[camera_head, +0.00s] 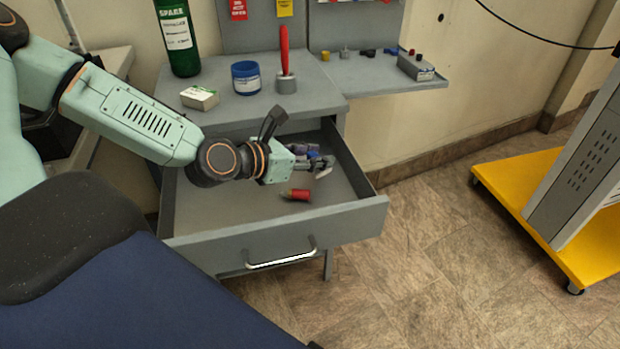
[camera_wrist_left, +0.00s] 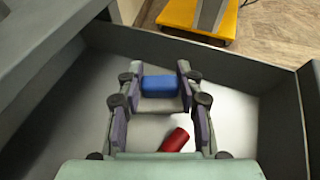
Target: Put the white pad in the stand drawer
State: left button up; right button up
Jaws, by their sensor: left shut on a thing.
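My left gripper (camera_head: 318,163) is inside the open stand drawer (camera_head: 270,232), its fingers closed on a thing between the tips. A white pad (camera_head: 323,172) shows at the fingertips, partly covered by them. In the left wrist view the left gripper (camera_wrist_left: 160,92) has a pale strip and a blue block (camera_wrist_left: 160,85) between its fingers. Whether the blue block is gripped too or lies behind, I cannot tell. My right gripper is in neither view.
A red cylinder (camera_head: 296,194) lies on the drawer floor near the gripper. A blue jar (camera_head: 246,78), a small white box (camera_head: 200,98), a green bottle (camera_head: 177,38) and a red-handled tool (camera_head: 285,60) stand on top. The drawer's front left floor is clear.

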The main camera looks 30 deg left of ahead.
aim_at(314, 172)
pick_arm(q)
jog(key=shift+s+d+f, duration=0.1)
jog(key=shift+s+d, duration=0.15)
jog(key=shift+d, duration=0.05)
jog(key=f+b, duration=0.1)
jog(key=f, duration=0.1)
jog(key=f+b, duration=0.1)
jog(key=f, duration=0.1)
jog(key=shift+w+a+b, duration=0.15)
jog(key=shift+a+b, duration=0.05)
jog(key=shift+b, duration=0.2)
jog(key=shift+d, duration=0.1)
jog(key=shift+r, duration=0.15)
jog(key=shift+f, duration=0.2)
jog(key=o, duration=1.1)
jog(key=shift+c, duration=0.2)
jog(key=shift+r, duration=0.15)
